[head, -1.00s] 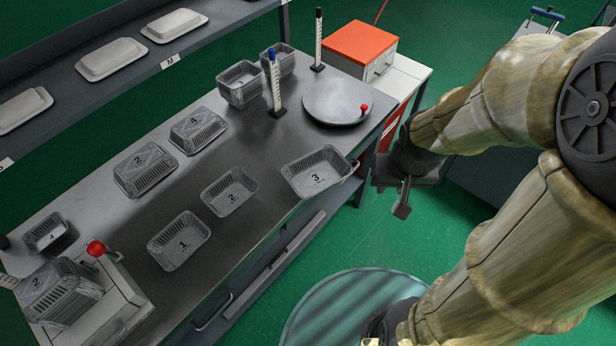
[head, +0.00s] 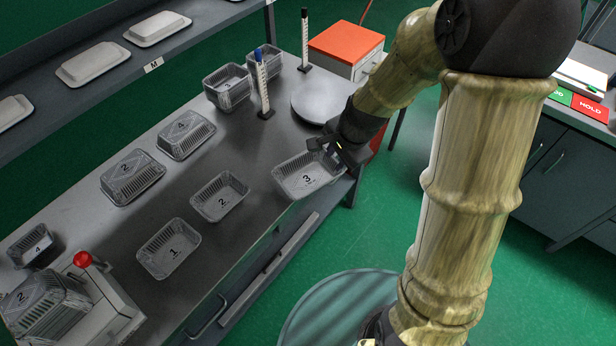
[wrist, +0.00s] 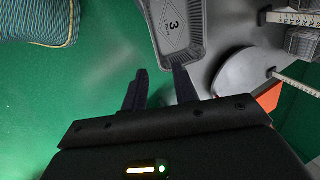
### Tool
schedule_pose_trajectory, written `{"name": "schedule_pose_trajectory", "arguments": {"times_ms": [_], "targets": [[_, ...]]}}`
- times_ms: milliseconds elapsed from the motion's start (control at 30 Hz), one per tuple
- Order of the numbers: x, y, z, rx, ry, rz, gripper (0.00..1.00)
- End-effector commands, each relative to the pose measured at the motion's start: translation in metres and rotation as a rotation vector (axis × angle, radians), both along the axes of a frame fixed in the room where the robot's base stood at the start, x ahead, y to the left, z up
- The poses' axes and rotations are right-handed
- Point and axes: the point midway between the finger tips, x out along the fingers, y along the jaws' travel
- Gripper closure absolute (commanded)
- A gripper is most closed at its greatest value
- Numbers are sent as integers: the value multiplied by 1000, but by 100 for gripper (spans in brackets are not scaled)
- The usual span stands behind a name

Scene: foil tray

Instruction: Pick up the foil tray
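Several foil trays stand on the grey table. The tray marked 3 (head: 306,176) is at the table's front right edge, upright and empty; it also shows in the wrist view (wrist: 172,25). My gripper (head: 326,148) is at its right end. In the wrist view my gripper (wrist: 159,74) is open, with nothing between its fingers. The right fingertip is at the tray's near rim; the left one appears over the green floor. I cannot tell whether the right finger touches the rim. Trays marked 2 (head: 221,197) and 1 (head: 168,250) lie further left.
A round grey disc (head: 318,103) lies behind tray 3. Two upright scale posts, one blue-topped (head: 263,85), stand near stacked trays (head: 228,88). An orange-topped box (head: 346,42) is at the back right. Upside-down trays (head: 186,135) lie behind.

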Motion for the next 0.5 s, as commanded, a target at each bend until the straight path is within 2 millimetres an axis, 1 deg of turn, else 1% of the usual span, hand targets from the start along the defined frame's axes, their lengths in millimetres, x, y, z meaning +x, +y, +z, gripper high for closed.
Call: {"name": "schedule_pose_trajectory", "arguments": {"times_ms": [333, 500], "targets": [[1, 0, -2, 0, 1, -2, 72], [4, 3, -19, 0, 5, -1, 72]]}}
